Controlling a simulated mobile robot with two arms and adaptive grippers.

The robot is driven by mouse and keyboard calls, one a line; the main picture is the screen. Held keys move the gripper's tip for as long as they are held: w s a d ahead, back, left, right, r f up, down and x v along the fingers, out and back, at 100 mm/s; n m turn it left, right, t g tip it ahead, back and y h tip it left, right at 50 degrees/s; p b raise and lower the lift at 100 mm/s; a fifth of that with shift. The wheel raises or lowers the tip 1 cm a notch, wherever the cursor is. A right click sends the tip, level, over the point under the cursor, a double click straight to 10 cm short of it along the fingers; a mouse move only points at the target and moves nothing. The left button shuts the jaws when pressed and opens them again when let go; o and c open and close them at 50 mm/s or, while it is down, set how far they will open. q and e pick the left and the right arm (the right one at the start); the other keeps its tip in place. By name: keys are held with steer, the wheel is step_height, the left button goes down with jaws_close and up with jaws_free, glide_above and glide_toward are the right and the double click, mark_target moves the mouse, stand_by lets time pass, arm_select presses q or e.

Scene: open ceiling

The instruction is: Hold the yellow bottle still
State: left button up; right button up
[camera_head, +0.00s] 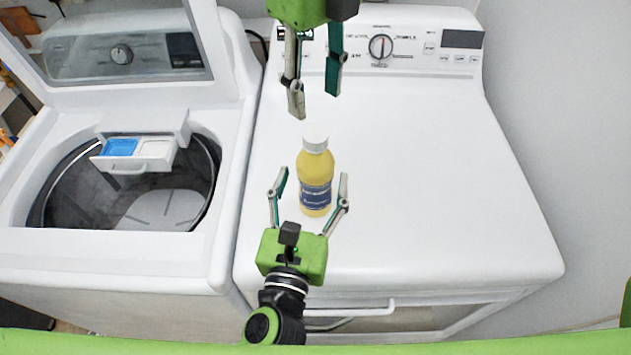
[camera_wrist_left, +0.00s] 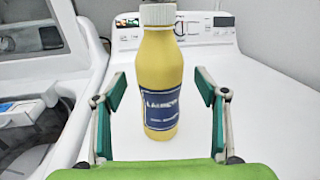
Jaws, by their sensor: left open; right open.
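A yellow bottle (camera_head: 315,171) with a white cap and a blue label stands upright on top of the white dryer (camera_head: 420,150). My left gripper (camera_head: 311,175) is open, with one finger on each side of the bottle's lower half and gaps visible on both sides. My right gripper (camera_head: 315,105) is open and empty, above and beyond the bottle cap in the head view.
An open top-loading washer (camera_head: 225,255) stands at the left, its lid raised and its detergent drawer (camera_head: 130,165) pulled out over the drum. The dryer's control panel (camera_head: 400,48) is at the back. The dryer top to the right of the bottle is clear.

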mark_target(315, 134)
arm_select(q)
steer(key=shift+w+d, duration=0.2)
steer(key=shift+w, duration=0.75)
steer(key=shift+w+d, duration=0.15)
steer(key=shift+w, duration=0.75)
jaws_close()
arm_select(e)
steer(key=m, duration=0.9)
steer(key=shift+s+a, duration=0.1)
steer(key=m, duration=0.3)
steer(key=shift+m, duration=0.3)
steer(key=m, duration=0.5)
steer(key=shift+f, duration=0.35)
step_height(315, 134, down, 7)
steer(key=shift+f, duration=0.15)
